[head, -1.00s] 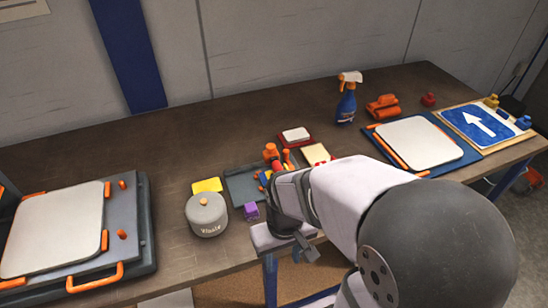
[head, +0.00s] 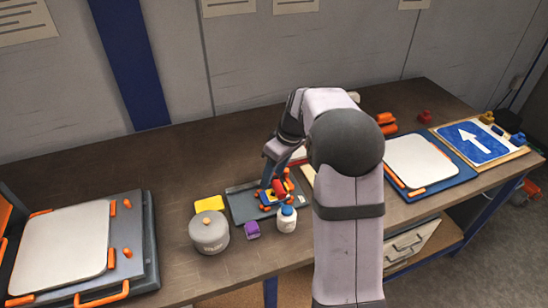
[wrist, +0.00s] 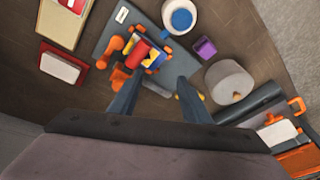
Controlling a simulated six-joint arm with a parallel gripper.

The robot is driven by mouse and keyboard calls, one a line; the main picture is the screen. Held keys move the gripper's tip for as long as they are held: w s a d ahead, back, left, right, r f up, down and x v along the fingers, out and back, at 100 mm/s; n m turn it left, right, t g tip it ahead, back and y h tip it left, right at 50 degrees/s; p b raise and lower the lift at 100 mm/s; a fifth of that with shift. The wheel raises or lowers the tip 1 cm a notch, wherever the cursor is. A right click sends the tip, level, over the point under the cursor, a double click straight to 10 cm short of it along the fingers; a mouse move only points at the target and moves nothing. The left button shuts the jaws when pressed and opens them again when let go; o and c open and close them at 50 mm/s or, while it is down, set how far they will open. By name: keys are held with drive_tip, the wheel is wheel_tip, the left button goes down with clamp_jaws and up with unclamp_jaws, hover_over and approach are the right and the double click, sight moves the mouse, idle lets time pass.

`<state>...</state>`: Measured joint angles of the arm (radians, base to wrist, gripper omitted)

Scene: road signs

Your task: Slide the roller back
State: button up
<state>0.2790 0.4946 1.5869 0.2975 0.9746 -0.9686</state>
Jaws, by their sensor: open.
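A red cylinder (head: 279,187), which looks like the roller, sits on a small blue, yellow and orange carriage on the dark grey tray (head: 240,208). In the wrist view the red roller (wrist: 141,53) lies beyond my fingertips, with orange knobs (wrist: 117,77) at its left. My gripper (wrist: 157,92) is open, its two fingers apart with nothing between them. In the head view my gripper (head: 270,172) hangs over the back of the tray, close to the carriage; contact cannot be told. My forearm covers part of the table to the right.
A white bottle with blue cap (head: 287,220), a purple block (head: 252,230) and a grey lidded pot (head: 209,234) stand at the tray's front and left. A yellow pad (head: 209,203) lies left. Boards with white plates (head: 420,162) lie right and far left.

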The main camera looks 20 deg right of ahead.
drive_tip(key=w+d+r+n+t+p, duration=0.1)
drive_tip(key=w+d+r+n, duration=0.15)
drive_tip(key=w+d, duration=0.4)
drive_tip(key=shift+n+y, duration=0.25)
drive_tip(key=shift+y, duration=0.15)
drive_tip(key=shift+w+a+p+x, duration=0.1)
drive_tip(key=shift+p+x, duration=0.45)
drive_tip(key=shift+x, duration=0.85)
drive_tip(key=shift+w+a+p+x, duration=0.15)
drive_tip(key=shift+p+x, duration=0.4)
drive_tip(key=shift+x, duration=0.85)
drive_tip(key=shift+w+a+p+x, duration=0.1)
drive_tip(key=shift+p+x, duration=0.45)
drive_tip(key=shift+x, duration=0.9)
drive_tip(key=shift+r, duration=0.2)
